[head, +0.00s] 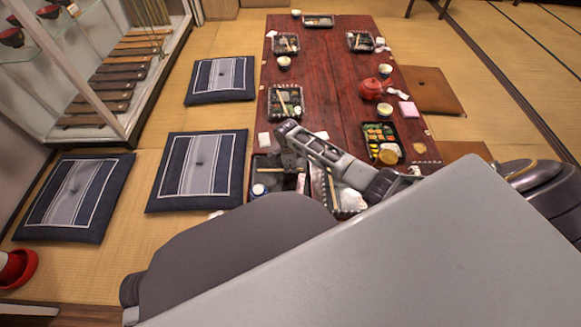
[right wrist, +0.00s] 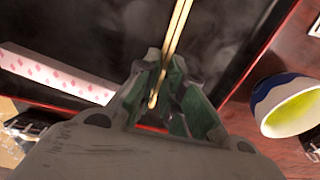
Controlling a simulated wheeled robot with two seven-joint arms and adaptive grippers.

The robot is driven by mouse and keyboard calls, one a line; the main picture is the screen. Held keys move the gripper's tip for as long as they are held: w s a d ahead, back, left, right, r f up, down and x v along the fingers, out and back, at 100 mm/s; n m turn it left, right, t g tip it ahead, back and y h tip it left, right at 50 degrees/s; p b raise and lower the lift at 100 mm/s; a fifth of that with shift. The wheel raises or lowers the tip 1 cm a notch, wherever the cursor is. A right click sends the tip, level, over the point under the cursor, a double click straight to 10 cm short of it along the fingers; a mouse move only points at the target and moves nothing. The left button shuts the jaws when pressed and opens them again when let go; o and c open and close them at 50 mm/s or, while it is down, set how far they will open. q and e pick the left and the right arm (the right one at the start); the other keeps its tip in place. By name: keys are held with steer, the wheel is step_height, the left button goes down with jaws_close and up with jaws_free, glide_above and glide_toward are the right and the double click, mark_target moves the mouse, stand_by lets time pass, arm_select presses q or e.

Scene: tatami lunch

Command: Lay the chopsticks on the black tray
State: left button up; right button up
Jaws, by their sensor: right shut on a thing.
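The chopsticks (right wrist: 177,45) are a thin pale wooden pair in the right wrist view. My right gripper (right wrist: 168,88) is shut on them near one end, and they extend past its green-padded fingers to the top edge. The black tray (right wrist: 225,35), dark with a red rim, fills much of the background behind them. I cannot tell whether the chopsticks touch it. In the head view my right gripper (head: 288,142) is over the near left part of the table, above the black tray (head: 268,177), and hides part of it. My left gripper is not in view.
In the right wrist view, a pink-patterned white strip (right wrist: 60,75) lies at the left, and a blue-and-white cup (right wrist: 288,105) is at the right. Blue cushions (head: 200,170) lie left.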

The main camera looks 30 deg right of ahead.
steer(key=o, duration=0.7)
steer(key=shift+s+f, duration=0.2)
steer(key=shift+f, duration=0.1)
steer(key=shift+c, duration=0.2)
steer(key=shift+f, duration=0.1)
steer(key=shift+s+a, duration=0.1)
steer(key=shift+s, duration=0.05)
